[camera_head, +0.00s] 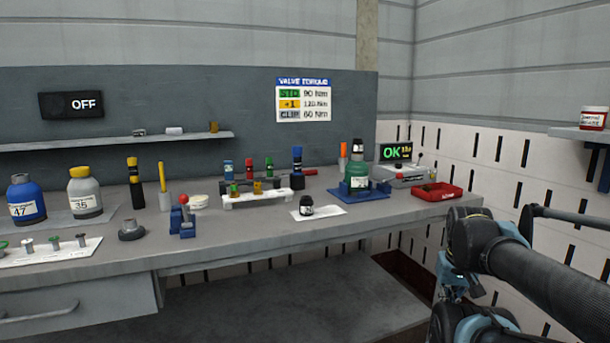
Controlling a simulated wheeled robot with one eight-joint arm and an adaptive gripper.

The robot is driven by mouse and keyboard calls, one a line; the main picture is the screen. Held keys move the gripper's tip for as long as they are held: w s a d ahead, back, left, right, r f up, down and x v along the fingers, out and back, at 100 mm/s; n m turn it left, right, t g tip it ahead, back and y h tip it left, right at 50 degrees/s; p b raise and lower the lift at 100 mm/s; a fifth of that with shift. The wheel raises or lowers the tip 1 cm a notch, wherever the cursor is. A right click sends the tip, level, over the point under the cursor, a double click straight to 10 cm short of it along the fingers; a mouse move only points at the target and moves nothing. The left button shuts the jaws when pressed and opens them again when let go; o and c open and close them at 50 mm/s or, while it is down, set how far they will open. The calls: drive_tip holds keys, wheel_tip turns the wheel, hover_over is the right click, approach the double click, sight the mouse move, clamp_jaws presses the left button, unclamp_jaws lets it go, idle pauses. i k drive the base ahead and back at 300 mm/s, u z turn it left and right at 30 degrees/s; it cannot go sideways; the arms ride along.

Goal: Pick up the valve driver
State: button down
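No tool is labelled as the valve driver, so I cannot tell for certain which it is. A black upright tool with a yellow top (135,183) stands left of centre on the bench. A similar black tool with a blue top (297,168) stands behind the white rack (258,198). A green cylinder with a dark valve top (356,168) stands upright in a blue cradle (350,195). My arm shows at the lower right, apart from the bench objects; I make out no gripper fingers.
The grey bench (240,230) has clear room along its front. A blue cylinder (27,200) and a grey, yellow-capped cylinder (84,192) stand at left. A red tray (437,191) lies at the right end. A torque chart (304,100) hangs behind.

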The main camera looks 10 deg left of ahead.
sight(296, 151)
drive_tip(key=u, duration=0.85)
drive_tip(key=k, duration=1.05)
drive_tip(key=z, duration=0.25)
drive_tip(key=i, duration=1.35)
drive_tip(key=u, duration=0.05)
